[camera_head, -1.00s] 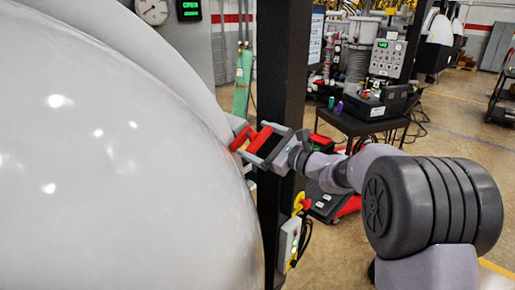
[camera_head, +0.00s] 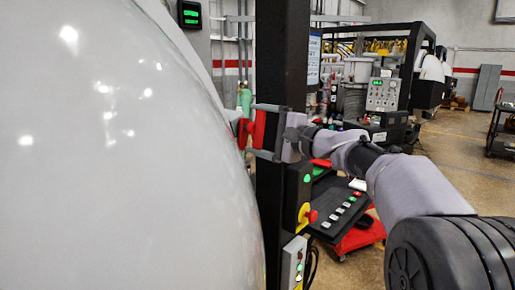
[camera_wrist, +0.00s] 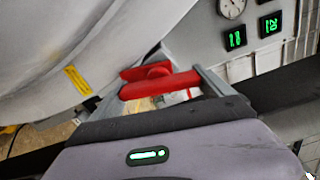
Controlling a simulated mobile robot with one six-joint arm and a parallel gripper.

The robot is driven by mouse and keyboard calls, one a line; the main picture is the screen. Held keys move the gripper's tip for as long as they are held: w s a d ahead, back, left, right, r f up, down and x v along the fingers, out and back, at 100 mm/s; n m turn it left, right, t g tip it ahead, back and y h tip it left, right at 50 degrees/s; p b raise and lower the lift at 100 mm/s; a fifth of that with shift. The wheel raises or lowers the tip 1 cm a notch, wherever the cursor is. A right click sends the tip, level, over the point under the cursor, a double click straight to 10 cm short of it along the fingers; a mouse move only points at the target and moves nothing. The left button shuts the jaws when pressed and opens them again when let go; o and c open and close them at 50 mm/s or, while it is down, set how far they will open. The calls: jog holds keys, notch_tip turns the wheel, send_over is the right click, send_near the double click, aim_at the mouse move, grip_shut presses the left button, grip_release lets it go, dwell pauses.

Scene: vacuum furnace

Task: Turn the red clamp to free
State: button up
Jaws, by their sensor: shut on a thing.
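The red clamp (camera_head: 258,130) sits at the rim of the big pale furnace door (camera_head: 120,150), beside the black post. In the wrist view the clamp (camera_wrist: 160,86) shows as a red bar with a second red part behind it. My gripper (camera_head: 262,131) reaches in from the right, one finger above the clamp and one below. In the wrist view my gripper (camera_wrist: 161,92) has its fingers at the two ends of the red bar, shut on it. The clamp's mounting is mostly hidden behind the door's curve.
A black post (camera_head: 284,60) stands right behind my gripper. A control box with a red and yellow knob (camera_head: 306,214) hangs below. A black panel with buttons (camera_head: 340,208) and a red base stand lower right. Open floor lies farther right.

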jog(key=n+b, duration=0.3)
jog(key=b, duration=0.1)
jog(key=shift+f+n, duration=0.1)
jog(key=shift+n, duration=0.3)
jog(key=shift+n+b, duration=0.75)
jog(key=shift+n, duration=0.05)
jog(key=shift+r, duration=0.25)
jog(key=o, duration=1.1)
jog(key=v, duration=1.7)
jog(key=shift+s, duration=0.2)
jog(key=shift+d+f, duration=0.1)
jog(key=shift+d, duration=0.1)
